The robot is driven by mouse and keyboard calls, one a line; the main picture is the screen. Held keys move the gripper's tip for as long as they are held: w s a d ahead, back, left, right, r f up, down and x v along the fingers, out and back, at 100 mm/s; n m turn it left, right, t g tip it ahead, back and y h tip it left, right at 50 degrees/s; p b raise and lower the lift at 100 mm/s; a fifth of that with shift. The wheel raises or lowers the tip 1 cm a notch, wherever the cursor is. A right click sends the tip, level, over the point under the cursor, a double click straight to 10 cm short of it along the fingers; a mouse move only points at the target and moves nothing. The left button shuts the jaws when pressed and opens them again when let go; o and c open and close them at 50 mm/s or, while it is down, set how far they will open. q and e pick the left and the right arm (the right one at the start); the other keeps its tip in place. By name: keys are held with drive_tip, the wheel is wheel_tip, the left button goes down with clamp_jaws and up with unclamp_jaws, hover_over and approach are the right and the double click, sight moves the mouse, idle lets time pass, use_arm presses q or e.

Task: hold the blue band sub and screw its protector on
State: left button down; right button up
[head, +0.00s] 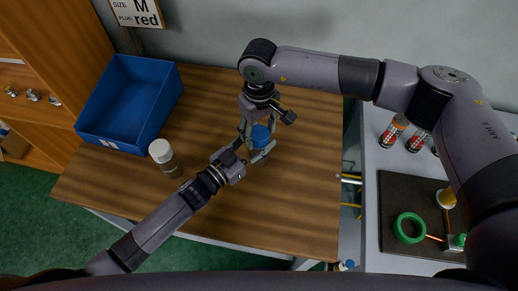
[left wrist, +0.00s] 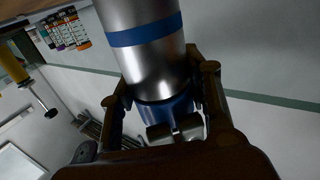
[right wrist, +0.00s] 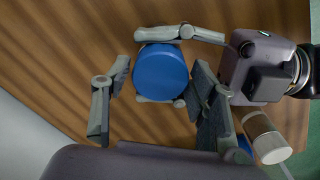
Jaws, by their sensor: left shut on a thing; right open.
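The blue band sub (left wrist: 150,62) is a metal cylinder with a blue band. A blue protector (right wrist: 161,70) covers its upper end; it also shows in the head view (head: 260,135) and as a blue part in the left wrist view (left wrist: 170,107). I cannot tell how tightly it is seated. My left gripper (head: 260,152) is shut around the sub near the protector, its fingers on opposite sides in the right wrist view. My right gripper (head: 261,122) is above, pointing down, its open fingers on both sides of the protector and apart from it.
A blue bin (head: 130,105) stands at the table's back left. A white-capped cylinder (head: 163,154) stands near it, left of my left gripper.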

drive_tip(key=shift+f, duration=0.55)
drive_tip(key=shift+c, duration=0.5)
drive_tip(key=c, duration=0.8)
drive_tip(key=o, duration=1.2)
drive_tip(key=shift+r, duration=2.25)
